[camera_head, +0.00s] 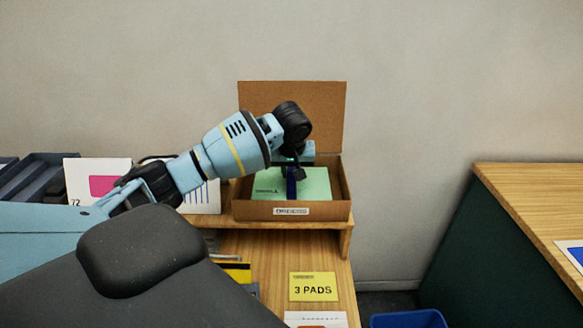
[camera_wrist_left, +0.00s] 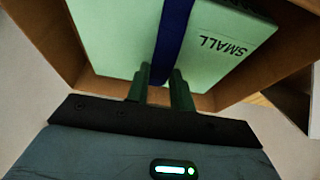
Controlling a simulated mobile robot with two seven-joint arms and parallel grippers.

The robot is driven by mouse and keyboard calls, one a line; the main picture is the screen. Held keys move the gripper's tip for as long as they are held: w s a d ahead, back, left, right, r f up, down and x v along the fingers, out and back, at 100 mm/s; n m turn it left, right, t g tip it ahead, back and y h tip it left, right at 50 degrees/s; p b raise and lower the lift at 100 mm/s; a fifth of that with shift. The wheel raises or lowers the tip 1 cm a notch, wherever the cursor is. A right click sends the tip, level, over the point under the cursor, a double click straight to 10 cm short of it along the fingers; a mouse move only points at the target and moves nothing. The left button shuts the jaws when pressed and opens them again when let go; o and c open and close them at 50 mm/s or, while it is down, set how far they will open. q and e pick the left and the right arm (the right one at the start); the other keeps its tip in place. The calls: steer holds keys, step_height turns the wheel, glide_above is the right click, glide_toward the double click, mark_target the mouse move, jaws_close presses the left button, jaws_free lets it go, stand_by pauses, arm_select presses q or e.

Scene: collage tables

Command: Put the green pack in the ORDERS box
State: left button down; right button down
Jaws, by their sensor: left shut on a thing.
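The green pack (camera_head: 265,184) has a blue band around its middle and lies within the walls of an open cardboard box (camera_head: 245,210). In the left wrist view the pack (camera_wrist_left: 112,32) reads "SMALL", and brown box walls (camera_wrist_left: 293,50) show around it. The box has a small white label on its front, too small to read surely; its lid stands open at the back. My left gripper (camera_head: 299,172) reaches down into the box; its fingers (camera_wrist_left: 160,82) are shut on the pack at the blue band. Whether the pack touches the box floor is hidden. My right gripper is out of view.
The box stands on a raised wooden shelf (camera_head: 325,223). A yellow "3 PADS" card (camera_head: 314,287) lies on the lower table. White printed cards (camera_head: 90,180) and dark trays (camera_head: 42,178) are at the left. A blue bin (camera_head: 408,320) stands below; another table (camera_head: 530,190) is right.

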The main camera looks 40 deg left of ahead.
arm_select(q)
steer(key=shift+r, duration=0.1)
steer(key=c, duration=1.2)
jaws_free()
steer(key=v, duration=1.2)
